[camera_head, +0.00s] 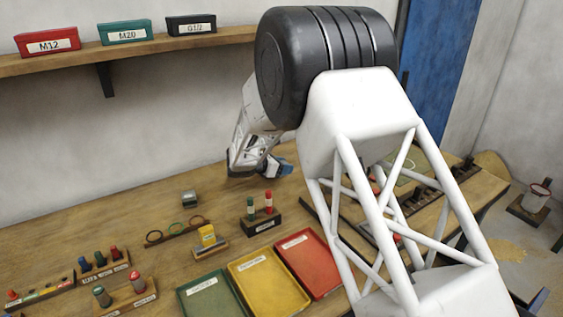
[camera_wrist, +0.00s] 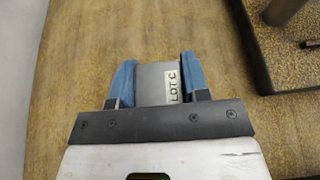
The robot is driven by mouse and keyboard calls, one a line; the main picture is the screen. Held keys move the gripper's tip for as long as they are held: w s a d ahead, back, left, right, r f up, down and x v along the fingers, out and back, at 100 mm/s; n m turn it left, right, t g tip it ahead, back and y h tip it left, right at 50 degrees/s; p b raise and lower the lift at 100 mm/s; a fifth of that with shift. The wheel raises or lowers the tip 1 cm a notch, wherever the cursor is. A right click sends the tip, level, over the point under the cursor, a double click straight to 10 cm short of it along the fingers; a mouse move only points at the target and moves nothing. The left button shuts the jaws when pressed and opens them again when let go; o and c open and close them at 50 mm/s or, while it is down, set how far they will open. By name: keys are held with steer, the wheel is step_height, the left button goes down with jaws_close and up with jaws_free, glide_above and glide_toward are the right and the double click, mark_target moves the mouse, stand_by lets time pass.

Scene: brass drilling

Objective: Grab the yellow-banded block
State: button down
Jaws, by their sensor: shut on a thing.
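My gripper (camera_wrist: 158,82) has blue fingers on both sides of a grey block (camera_wrist: 156,80) with a white label reading LOT C. It is shut on this block. No yellow band shows on the visible face of the block. In the head view my gripper (camera_head: 275,169) is above the back part of the bench, and the block in it cannot be made out. A yellow piece (camera_head: 207,236) stands in a small wooden holder on the bench. A small grey-green block (camera_head: 190,199) lies on the bench behind it.
Green (camera_head: 192,307), yellow (camera_head: 300,302) and red (camera_head: 326,287) trays lie at the bench front. A dark holder (camera_head: 262,222) carries red-topped and green-topped pieces. Several labelled holders stand at left. A wall shelf (camera_head: 140,50) carries three labelled bins.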

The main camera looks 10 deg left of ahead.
steer(key=shift+s+d+r, duration=0.15)
steer(key=shift+s+d, duration=0.35)
steer(key=shift+s, duration=0.6)
steer(key=shift+s+d+r, duration=0.1)
steer(key=shift+s+d, duration=0.35)
steer(key=shift+s, duration=0.6)
steer(key=shift+s+d+r, duration=0.15)
steer(key=shift+s+d, duration=0.35)
steer(key=shift+s, duration=0.6)
